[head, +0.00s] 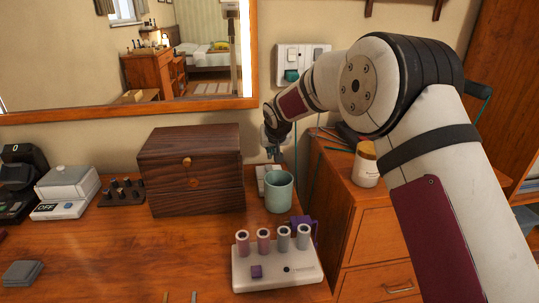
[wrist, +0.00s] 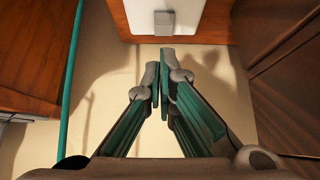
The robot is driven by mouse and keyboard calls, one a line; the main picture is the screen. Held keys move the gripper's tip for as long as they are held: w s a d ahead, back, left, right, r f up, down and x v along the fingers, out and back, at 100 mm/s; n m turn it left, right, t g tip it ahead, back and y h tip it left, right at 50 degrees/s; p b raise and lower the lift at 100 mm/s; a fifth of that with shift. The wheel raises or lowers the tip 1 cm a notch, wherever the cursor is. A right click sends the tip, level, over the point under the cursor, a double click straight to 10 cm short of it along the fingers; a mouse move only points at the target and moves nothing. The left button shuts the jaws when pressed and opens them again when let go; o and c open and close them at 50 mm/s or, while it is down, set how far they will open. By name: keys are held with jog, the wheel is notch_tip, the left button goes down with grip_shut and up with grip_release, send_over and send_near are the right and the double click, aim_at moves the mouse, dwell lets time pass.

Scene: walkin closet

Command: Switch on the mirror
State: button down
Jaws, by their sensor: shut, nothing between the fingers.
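The mirror (head: 120,60) hangs on the wall at the upper left of the head view, in a wooden frame. My gripper (head: 277,156) is near the wall, right of the wooden box and above the mug. In the wrist view my gripper (wrist: 160,60) is shut and empty. Its fingertips point at a white panel (wrist: 190,12) with a small grey switch-like part (wrist: 164,22). In the picture a narrow gap separates the tips from it; I cannot tell the true distance. A small white object, partly hidden by the mug, also shows in the head view (head: 262,180).
The dark wooden box (head: 190,180) and a mint mug (head: 279,192) flank the space below my gripper. A holder with several cylinders (head: 276,266) stands in front. A wall plate (head: 302,62) is above. A drawer cabinet (head: 372,235) and cream jar (head: 365,168) are right.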

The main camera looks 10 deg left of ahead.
jog(key=s+d+r, duration=0.1)
jog(key=s+r, duration=0.3)
jog(key=s, duration=0.2)
jog(key=shift+d+r+p, duration=0.35)
jog(key=shift+d, duration=0.1)
jog(key=s+d+r+m+g+h, duration=0.1)
jog(key=s+d+r, duration=0.5)
jog(key=s+d, duration=0.4)
jog(key=s+d+r+m+g+h, duration=0.1)
jog(key=s+d+r+h, duration=0.1)
jog(key=s+d+r, duration=0.65)
jog(key=s+d+f+g, duration=0.1)
jog(key=s+d+f, duration=0.15)
jog(key=s, duration=0.85)
jog(key=s+d+f+m+g+y, duration=0.15)
jog(key=s+d, duration=0.25)
jog(key=s, duration=0.7)
jog(key=s+d+f+g+h, duration=0.1)
jog(key=s+d+f+g, duration=0.15)
jog(key=s, duration=0.95)
notch_tip(320, 180, up, 15)
jog(key=t+p, duration=0.3)
jog(key=p, duration=1)
jog(key=shift+w+d+f+t, duration=0.2)
jog(key=shift+w+t, duration=0.15)
jog(key=shift+t, duration=0.05)
jog(key=shift+y, duration=0.25)
